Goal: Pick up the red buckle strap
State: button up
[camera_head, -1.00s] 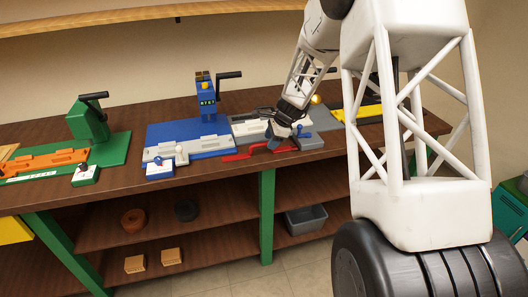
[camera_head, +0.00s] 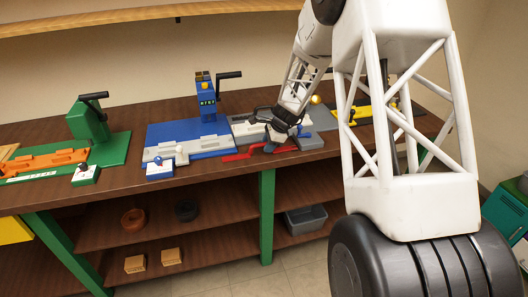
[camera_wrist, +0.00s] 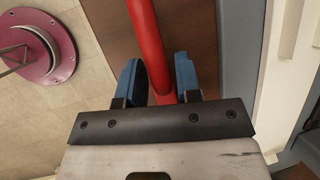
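The red buckle strap (camera_head: 237,156) lies near the front edge of the brown workbench, in front of the grey-white fixture. My gripper (camera_head: 270,147) is over its middle and hides part of it. In the wrist view the red strap (camera_wrist: 148,40) runs down from the top edge to between the two blue fingers of my gripper (camera_wrist: 158,75). The fingers stand apart, one on each side of the strap, with a gap visible at the left finger. Whether the strap is at fingertip depth is hard to tell.
A blue fixture (camera_head: 190,141) with a crank press stands left of the strap, with a small joystick box (camera_head: 160,170) in front. A grey block (camera_head: 309,141) sits close on the right. A green station (camera_head: 117,148) is at far left. The bench's front edge is close.

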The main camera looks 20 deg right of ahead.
aim_at(265, 143)
grip_shut()
jog(key=shift+r, duration=0.1)
jog(key=shift+r, duration=0.5)
jog(key=shift+s+r, duration=0.15)
jog(key=shift+r, duration=0.45)
jog(key=shift+s+r, duration=0.15)
jog(key=shift+r, duration=0.45)
jog(key=s+a+r, duration=0.1)
jog(key=s, duration=1.4)
jog(key=shift+s+a+r, duration=0.15)
jog(key=shift+a+r, duration=0.05)
jog(key=shift+a, duration=0.1)
